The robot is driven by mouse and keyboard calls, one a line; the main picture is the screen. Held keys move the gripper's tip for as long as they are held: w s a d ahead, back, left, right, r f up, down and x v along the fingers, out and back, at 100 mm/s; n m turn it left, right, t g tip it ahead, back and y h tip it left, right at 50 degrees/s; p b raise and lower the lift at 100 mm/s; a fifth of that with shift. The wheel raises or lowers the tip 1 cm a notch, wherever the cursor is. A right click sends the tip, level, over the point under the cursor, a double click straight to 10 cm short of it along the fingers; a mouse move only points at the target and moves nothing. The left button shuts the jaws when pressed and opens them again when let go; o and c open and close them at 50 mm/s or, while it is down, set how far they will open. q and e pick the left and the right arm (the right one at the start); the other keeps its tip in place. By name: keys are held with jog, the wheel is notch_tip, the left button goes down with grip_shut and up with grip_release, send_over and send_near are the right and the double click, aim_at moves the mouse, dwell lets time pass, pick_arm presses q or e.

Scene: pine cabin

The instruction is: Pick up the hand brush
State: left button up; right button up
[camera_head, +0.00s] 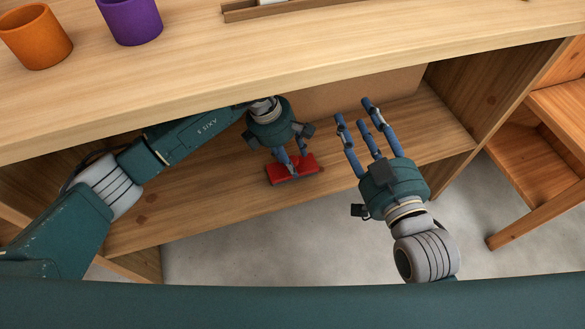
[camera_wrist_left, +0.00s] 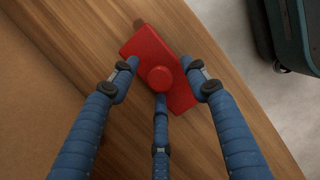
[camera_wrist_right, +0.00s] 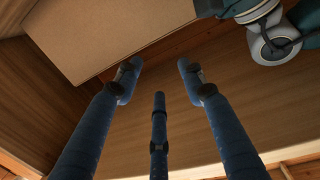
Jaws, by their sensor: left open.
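The hand brush (camera_head: 308,166) is a red rectangular block with a round red knob on top. It lies on the lower wooden shelf. In the left wrist view the hand brush (camera_wrist_left: 180,92) sits between and below my fingertips, with the knob in the middle. My left gripper (camera_head: 292,163) is open and points down over it, with its fingers around the knob. I cannot tell whether they touch it. The bristles are hidden. My right gripper (camera_head: 356,118) is open and empty, in front of the shelf to the right of the brush.
The wooden tabletop (camera_head: 200,75) overhangs the shelf (camera_head: 215,192). An orange cup (camera_head: 36,38) and a purple cup (camera_head: 131,20) stand on top. A plain brown panel or box (camera_wrist_right: 110,35) is behind the shelf area. A wooden chair or stool (camera_head: 530,150) stands at right.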

aim_at(296, 160)
pick_arm(q)
grip_shut()
jog(key=shift+r, duration=0.1)
jog(key=shift+r, duration=0.35)
notch_tip(296, 160, up, 3)
jog(key=shift+s+p, duration=0.1)
jog(key=shift+p, duration=0.6)
jog(key=s+d+p, duration=0.1)
jog(key=s+d, duration=0.1)
jog(key=s, duration=0.6)
jog(key=s+d+p, duration=0.1)
jog(key=s+d, duration=0.2)
jog(key=s, duration=0.6)
jog(key=shift+d+f, duration=0.15)
jog(key=shift+d, duration=0.1)
pick_arm(e)
jog(key=s+d+f+g+h, duration=0.1)
jog(key=s+f+g, duration=0.3)
jog(key=f, duration=0.4)
jog(key=s+d+f+g+h, duration=0.1)
jog(key=s+d+f+g, duration=0.3)
jog(key=s+f, duration=0.3)
jog(key=shift+f+g+h, duration=0.4)
jog(key=shift+f+g, duration=0.35)
jog(key=shift+g, duration=0.05)
